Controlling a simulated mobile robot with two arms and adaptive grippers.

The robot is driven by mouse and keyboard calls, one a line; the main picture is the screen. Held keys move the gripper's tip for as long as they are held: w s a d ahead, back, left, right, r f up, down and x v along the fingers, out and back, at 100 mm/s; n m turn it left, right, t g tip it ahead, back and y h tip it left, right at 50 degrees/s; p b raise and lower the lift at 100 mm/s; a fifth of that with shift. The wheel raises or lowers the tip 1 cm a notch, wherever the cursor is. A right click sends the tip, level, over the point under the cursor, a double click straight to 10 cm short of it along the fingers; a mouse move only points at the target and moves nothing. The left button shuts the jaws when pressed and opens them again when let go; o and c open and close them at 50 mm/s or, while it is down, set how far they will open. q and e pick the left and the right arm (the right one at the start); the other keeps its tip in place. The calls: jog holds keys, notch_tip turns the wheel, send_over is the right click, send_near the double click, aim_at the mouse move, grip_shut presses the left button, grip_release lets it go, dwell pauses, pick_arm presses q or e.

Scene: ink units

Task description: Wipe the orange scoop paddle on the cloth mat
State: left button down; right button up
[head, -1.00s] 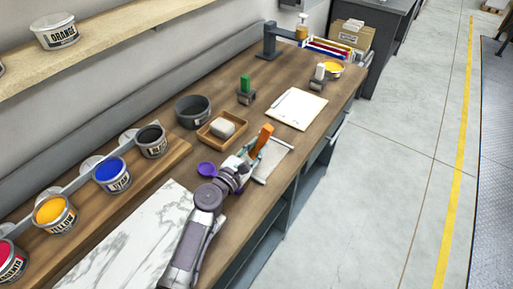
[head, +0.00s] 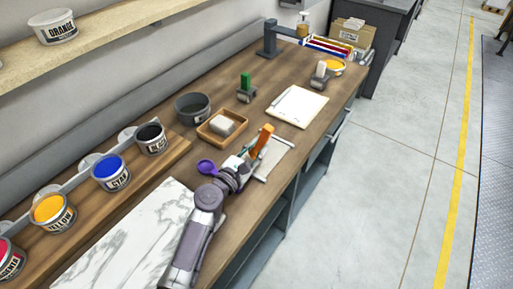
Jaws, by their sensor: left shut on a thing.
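The orange scoop (head: 263,138) is in the head view, right of centre, with its orange part standing up and tilted. My left gripper (head: 253,157) is shut on the orange scoop, over the left side of the cloth mat (head: 276,152). The pale grey mat lies near the bench's front edge and is partly covered by the gripper. The scoop's lower end is hidden, so I cannot tell whether it touches the mat. My right gripper is not in view.
A purple scoop (head: 207,167) lies just left of my gripper. A wooden tray (head: 209,137) with a pale block, a dark bowl (head: 193,107) and a paper sheet (head: 297,106) stand behind. A marble slab (head: 130,240) lies in front, ink tins (head: 110,172) at left.

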pick_arm(q)
jog(key=shift+f, duration=0.3)
